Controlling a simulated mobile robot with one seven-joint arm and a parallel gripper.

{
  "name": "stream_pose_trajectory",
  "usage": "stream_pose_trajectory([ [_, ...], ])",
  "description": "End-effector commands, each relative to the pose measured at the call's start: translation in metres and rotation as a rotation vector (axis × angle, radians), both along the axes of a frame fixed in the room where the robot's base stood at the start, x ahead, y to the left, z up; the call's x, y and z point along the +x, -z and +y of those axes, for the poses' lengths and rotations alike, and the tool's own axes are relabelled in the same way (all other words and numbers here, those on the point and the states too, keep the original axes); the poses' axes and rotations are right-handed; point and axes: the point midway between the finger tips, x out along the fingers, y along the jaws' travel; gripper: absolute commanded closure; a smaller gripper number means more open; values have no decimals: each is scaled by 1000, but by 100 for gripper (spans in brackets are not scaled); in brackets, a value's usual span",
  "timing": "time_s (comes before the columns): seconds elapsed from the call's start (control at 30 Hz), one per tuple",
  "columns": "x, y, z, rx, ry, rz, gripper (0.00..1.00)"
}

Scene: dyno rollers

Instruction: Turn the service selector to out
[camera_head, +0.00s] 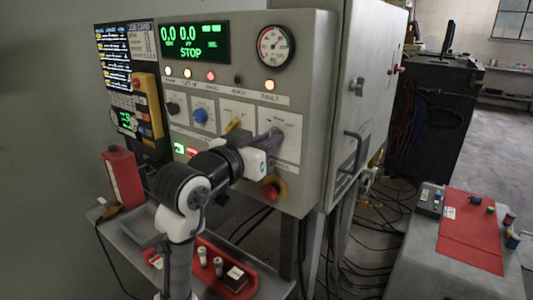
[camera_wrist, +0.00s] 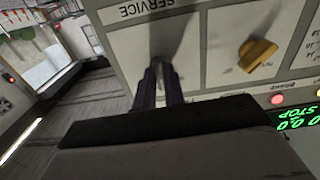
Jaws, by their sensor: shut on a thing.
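The service selector sits on a pale plate (camera_head: 290,150) at the right end of the selector row on the grey cabinet. In the wrist view the same plate (camera_wrist: 126,45) carries the word SERVICE along its edge. My gripper (camera_head: 272,138) reaches the plate with its dark fingers. In the wrist view my gripper (camera_wrist: 158,72) has its two fingers close together, shut on the selector. The fingers hide most of the selector, so its exact angle and the mark it points to cannot be read.
A yellow selector (camera_head: 233,124) is beside it, also in the wrist view (camera_wrist: 258,54). A red mushroom button (camera_head: 273,188) sits just below my gripper. The green display (camera_head: 194,42) reads STOP. A red tray (camera_head: 228,270) lies below, and a cabinet door handle (camera_head: 352,150) is at the right.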

Motion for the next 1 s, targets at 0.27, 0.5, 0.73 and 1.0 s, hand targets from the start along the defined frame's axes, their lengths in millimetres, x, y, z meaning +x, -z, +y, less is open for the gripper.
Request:
stream_pose_trajectory([
  [0.27,0,4,0,213,0,-155,100],
  [0.5,0,3,0,380,-1,-278,100],
  [0.73,0,2,0,502,-1,-364,100],
  [1.0,0,1,0,578,0,-419,100],
])
